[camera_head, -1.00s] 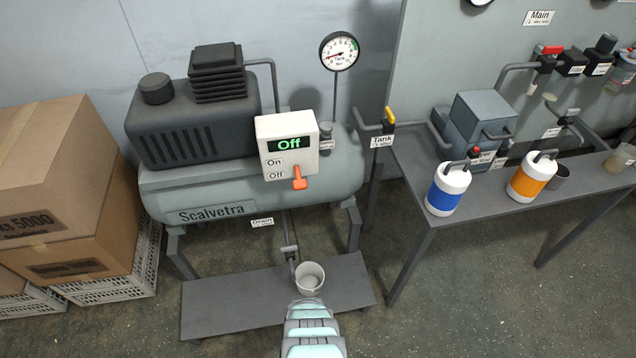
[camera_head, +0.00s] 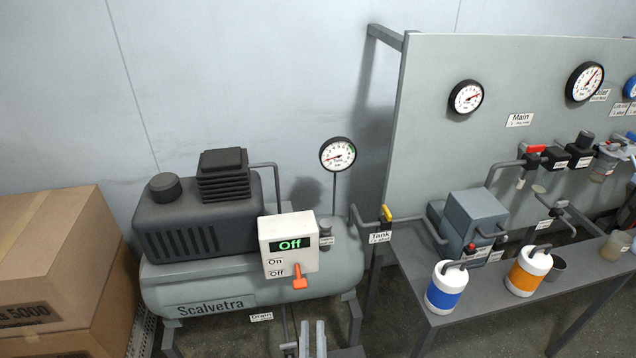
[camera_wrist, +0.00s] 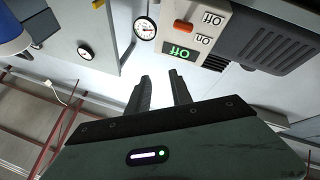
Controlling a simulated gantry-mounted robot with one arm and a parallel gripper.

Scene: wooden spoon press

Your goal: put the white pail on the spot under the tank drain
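The white pail is not visible in either current view. The tank (camera_head: 250,290), marked Scalvetra, has a Drain label (camera_head: 261,317) under it. The drain pipe (camera_head: 287,328) runs down beside my gripper, and its lower end and the spot below it are out of frame. My gripper (camera_head: 312,336) points up at the bottom edge of the head view, in front of the tank. In the wrist view its two dark fingers (camera_wrist: 161,90) stand apart with nothing between them.
A control box (camera_head: 288,245) reading Off, with an orange lever, sits on the tank front; it also shows in the wrist view (camera_wrist: 196,35). Cardboard boxes (camera_head: 60,265) stand left. A bench (camera_head: 405,285) at right holds blue (camera_head: 446,290) and orange (camera_head: 528,272) canisters.

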